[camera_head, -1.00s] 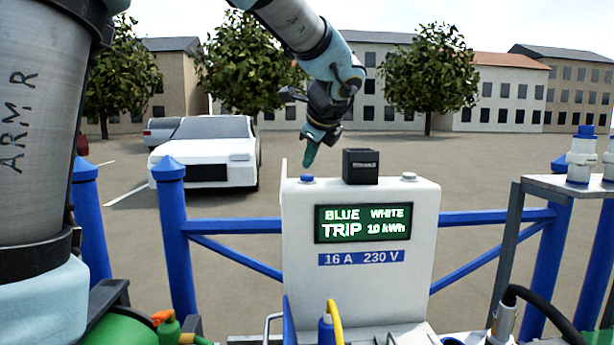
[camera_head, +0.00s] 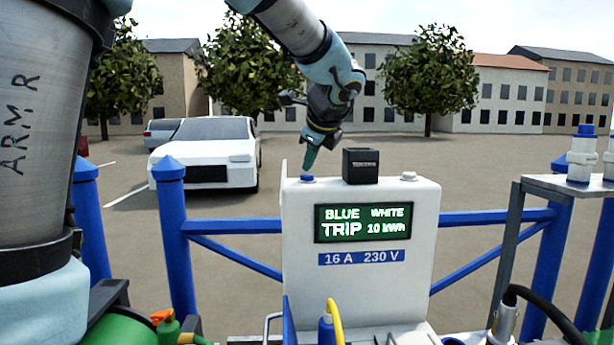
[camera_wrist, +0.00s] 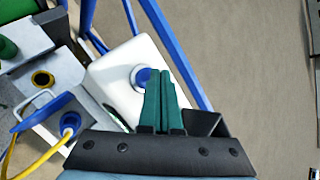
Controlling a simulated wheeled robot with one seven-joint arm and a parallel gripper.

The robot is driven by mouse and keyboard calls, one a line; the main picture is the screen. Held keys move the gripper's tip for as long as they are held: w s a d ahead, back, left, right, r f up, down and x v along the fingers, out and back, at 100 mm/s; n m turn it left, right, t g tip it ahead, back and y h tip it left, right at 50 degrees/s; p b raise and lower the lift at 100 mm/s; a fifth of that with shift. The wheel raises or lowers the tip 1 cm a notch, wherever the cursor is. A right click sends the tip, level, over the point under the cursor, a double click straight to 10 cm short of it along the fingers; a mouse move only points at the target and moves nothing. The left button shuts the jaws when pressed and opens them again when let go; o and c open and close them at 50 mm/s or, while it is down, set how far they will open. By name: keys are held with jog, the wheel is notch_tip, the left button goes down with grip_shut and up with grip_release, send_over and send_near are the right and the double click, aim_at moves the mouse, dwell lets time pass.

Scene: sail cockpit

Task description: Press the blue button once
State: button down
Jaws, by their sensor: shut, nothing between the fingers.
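The blue button (camera_head: 307,179) sits on the top left of a white power pedestal (camera_head: 300,245). Its display (camera_head: 362,223) reads "BLUE TRIP" and "WHITE 10 kWh". My gripper (camera_head: 309,164) is shut and empty, pointing down just above the blue button. In the wrist view the green fingertips (camera_wrist: 158,78) lie close together beside the blue button (camera_wrist: 143,76) and partly cover it. I cannot tell whether the tips touch it.
A black box (camera_head: 361,166) stands on the pedestal top just right of my gripper, and a white button (camera_head: 409,176) lies farther right. Blue railings (camera_head: 240,227) run behind. A yellow cable (camera_head: 335,318) rises from a blue plug in front.

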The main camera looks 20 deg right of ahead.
aim_at(309, 176)
jog(key=shift+f+b, duration=0.4)
jog(key=shift+f, duration=0.15)
dwell(0.5)
jog(key=shift+r, duration=0.1)
jog(key=shift+r+p, duration=0.85)
jog(key=shift+p, duration=0.05)
jog(key=shift+r, duration=0.15)
notch_tip(309, 176, up, 5)
jog(key=p, duration=0.4)
jog(key=shift+p, duration=0.3)
dwell(0.4)
